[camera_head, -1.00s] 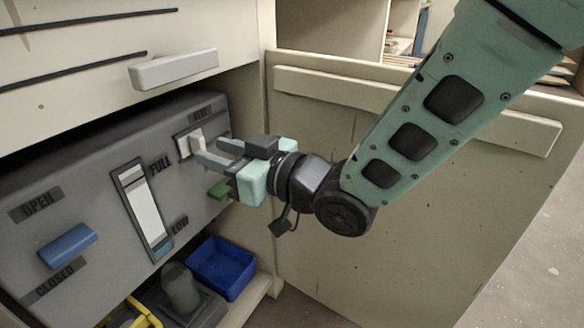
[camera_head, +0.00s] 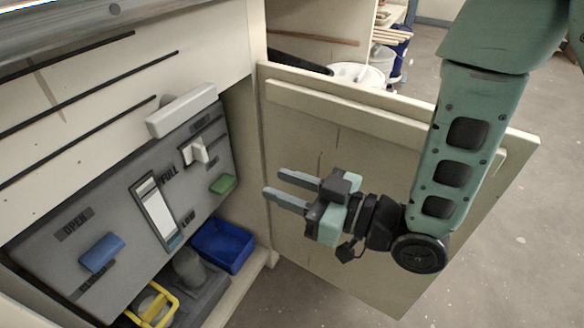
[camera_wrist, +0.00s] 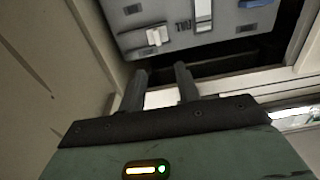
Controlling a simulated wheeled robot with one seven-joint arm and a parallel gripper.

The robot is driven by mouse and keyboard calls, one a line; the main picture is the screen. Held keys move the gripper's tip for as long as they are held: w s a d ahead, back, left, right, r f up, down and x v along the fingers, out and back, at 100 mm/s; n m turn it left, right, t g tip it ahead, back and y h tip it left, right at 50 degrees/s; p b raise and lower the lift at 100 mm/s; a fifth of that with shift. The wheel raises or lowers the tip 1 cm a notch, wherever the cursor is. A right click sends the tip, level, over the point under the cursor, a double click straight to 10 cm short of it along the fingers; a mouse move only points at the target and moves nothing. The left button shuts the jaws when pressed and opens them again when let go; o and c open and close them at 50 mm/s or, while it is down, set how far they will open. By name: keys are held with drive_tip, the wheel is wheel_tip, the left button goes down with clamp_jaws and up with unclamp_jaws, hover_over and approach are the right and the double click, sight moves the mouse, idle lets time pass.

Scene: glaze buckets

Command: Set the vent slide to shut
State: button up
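The grey control panel (camera_head: 120,215) sits in the open cabinet on the left. At its upper right, a white slide knob (camera_head: 200,152) stands out from a light plate with dark labels too small to read; this looks like the vent slide. It also shows in the wrist view (camera_wrist: 157,36), beyond my fingertips. A blue handle (camera_head: 102,252) sits between the OPEN and CLOSED labels at the panel's left. My gripper (camera_head: 272,184) is open and empty, right of the panel and apart from the knob. Its two fingers show apart in the wrist view (camera_wrist: 161,70).
A green button (camera_head: 222,185) is below the white knob, and a FULL/LOW gauge (camera_head: 157,212) left of it. A drawer handle (camera_head: 182,110) juts out above. The cabinet door (camera_head: 400,150) stands open behind my gripper. A blue bin (camera_head: 222,246) sits below.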

drive_tip(key=shift+s+d+r+p, duration=0.15)
drive_tip(key=shift+d+p, duration=0.2)
drive_tip(key=shift+p, duration=0.3)
drive_tip(key=d+m+g+h, duration=0.2)
drive_tip(key=d+m+h, duration=0.1)
drive_tip(key=d+h, duration=0.65)
drive_tip(key=s+d+r+m+g+h, duration=0.2)
drive_tip(key=s+d+h, duration=0.15)
drive_tip(key=s, duration=0.25)
drive_tip(key=s+d+r+m+g+h, duration=0.1)
drive_tip(key=s+d+r+g+h, duration=0.2)
drive_tip(key=s+d, duration=0.25)
wheel_tip(320, 180, up, 34)
drive_tip(key=a+p, duration=0.1)
drive_tip(key=p, duration=3.4)
drive_tip(key=shift+s+r, duration=0.2)
drive_tip(key=shift+s, duration=0.05)
